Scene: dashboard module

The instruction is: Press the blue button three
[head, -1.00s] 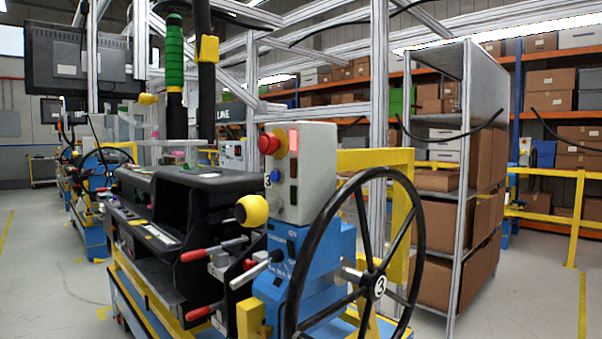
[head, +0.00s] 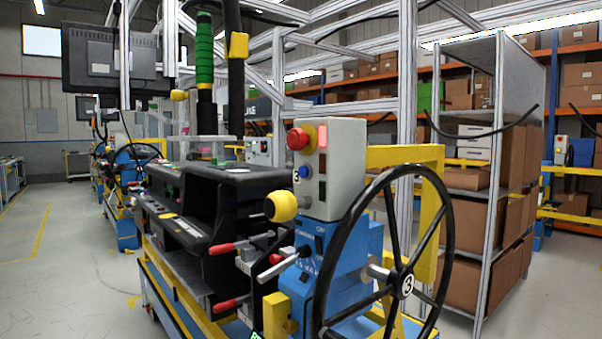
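A grey control box (head: 340,170) stands on top of a blue post (head: 335,265) near the middle of the head view. Its narrow left face carries a red mushroom button (head: 298,139) on a yellow base. A small blue button (head: 304,172) sits below it, beside a "3" label. Neither of my grippers shows in the head view, and nothing is seen touching the blue button.
A large black handwheel (head: 447,232) marked 3 stands right of the post. A yellow ball knob (head: 281,207) and red-tipped levers (head: 222,248) stick out at left. A black dashboard module (head: 205,205) sits behind them. Open floor (head: 60,260) lies at left.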

